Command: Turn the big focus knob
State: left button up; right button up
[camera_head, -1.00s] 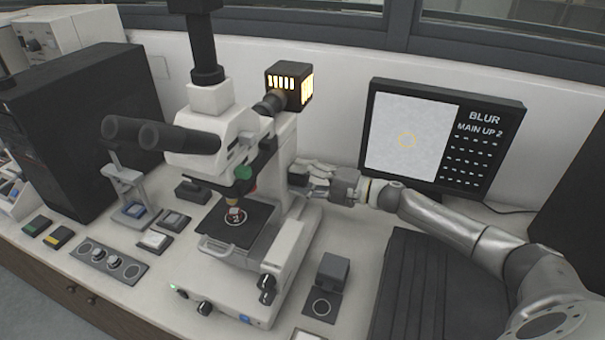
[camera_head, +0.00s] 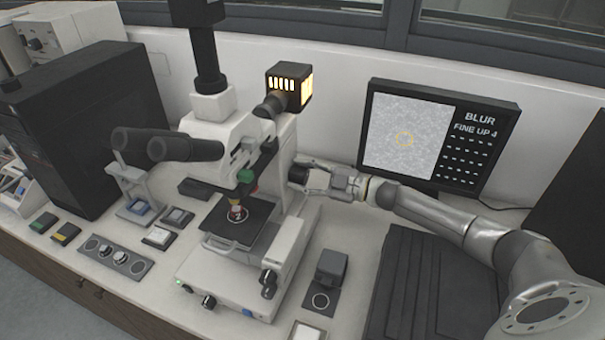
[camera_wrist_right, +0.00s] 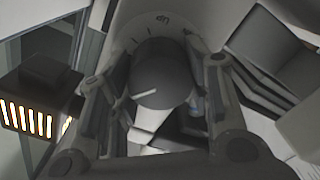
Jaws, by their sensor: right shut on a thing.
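The microscope (camera_head: 285,225) stands in the middle of the bench. The big focus knob (camera_wrist_right: 162,72) is dark and round with a white line, in front of a pale dial with marks in the right wrist view. My right gripper (camera_wrist_right: 158,98) is shut on this knob, one finger on each side. In the head view my right gripper (camera_head: 305,178) reaches the right side of the microscope, and its fingers hide most of the knob. The monitor (camera_head: 440,135) shows a grainy grey picture with a yellow ring and the words BLUR and FINE UP 4. My left gripper is not in view.
A lit lamp housing (camera_head: 289,85) sits at the microscope's back. Smaller black knobs (camera_head: 268,280) are at its front base. A dark block (camera_head: 331,266) stands right of the base, and a ribbed black case (camera_head: 420,285) lies below my right arm. A black cabinet (camera_head: 80,125) is at left.

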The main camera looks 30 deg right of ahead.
jog(key=shift+m, duration=0.4)
jog(key=o, duration=1)
jog(key=v, duration=1.2)
dwell(1.0)
